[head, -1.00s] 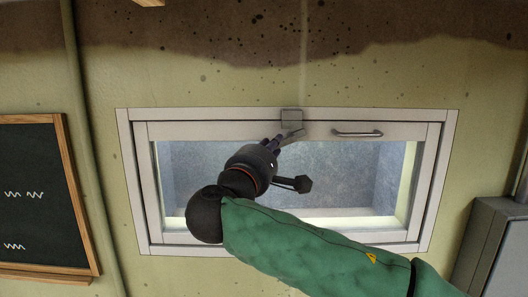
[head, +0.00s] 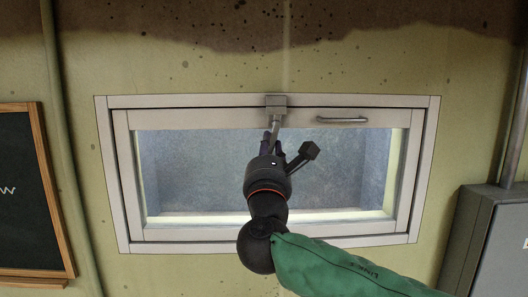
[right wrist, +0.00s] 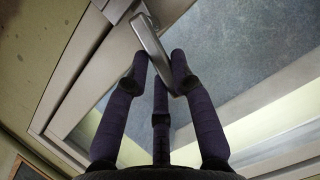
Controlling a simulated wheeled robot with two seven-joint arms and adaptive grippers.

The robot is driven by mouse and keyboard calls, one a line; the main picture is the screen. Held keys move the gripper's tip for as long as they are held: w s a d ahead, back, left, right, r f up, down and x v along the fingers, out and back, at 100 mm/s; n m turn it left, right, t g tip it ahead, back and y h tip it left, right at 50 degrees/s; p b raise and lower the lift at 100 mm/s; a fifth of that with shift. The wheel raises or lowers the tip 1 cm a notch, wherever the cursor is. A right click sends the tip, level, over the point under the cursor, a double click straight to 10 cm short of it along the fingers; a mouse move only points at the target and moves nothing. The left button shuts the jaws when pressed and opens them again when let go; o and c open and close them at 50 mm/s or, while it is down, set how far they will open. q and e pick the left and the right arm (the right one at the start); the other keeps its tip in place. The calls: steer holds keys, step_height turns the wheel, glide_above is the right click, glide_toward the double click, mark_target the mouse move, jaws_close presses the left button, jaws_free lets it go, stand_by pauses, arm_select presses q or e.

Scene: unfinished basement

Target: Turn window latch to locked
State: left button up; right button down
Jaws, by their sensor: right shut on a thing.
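The window latch (head: 275,103) is a grey block on the middle of the window's top frame. Its lever (head: 275,124) hangs nearly straight down from the block, with its lower end tilted slightly left. My right gripper (head: 270,141) is shut on the lever's lower part, coming from below. In the right wrist view the metal lever (right wrist: 149,37) runs down between the dark fingers of the gripper (right wrist: 160,66); its lower end is partly hidden by them. My left gripper is not in view.
The white-framed window (head: 113,180) has a fixed handle (head: 342,120) right of the latch. A chalkboard (head: 25,200) hangs at left beside a vertical pipe (head: 70,150). A grey metal box (head: 480,235) stands at lower right.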

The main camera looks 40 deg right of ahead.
steer(key=shift+s+d+f+n+t+y+b, duration=0.15)
steer(key=shift+n+t+y, duration=0.1)
steer(key=shift+n, duration=0.45)
steer(key=shift+s+d+r+n+t+y+b, duration=0.1)
steer(key=shift+d+n+t+y, duration=0.15)
steer(key=shift+n, duration=0.45)
steer(key=shift+s+d+f+n+t+y+b, duration=0.1)
steer(key=shift+n+y, duration=0.2)
steer(key=shift+n, duration=0.4)
steer(key=c, duration=1)
jaws_free()
steer(key=shift+c, duration=0.2)
steer(key=v, duration=1.2)
steer(key=shift+d, duration=0.1)
steer(key=shift+f, duration=0.1)
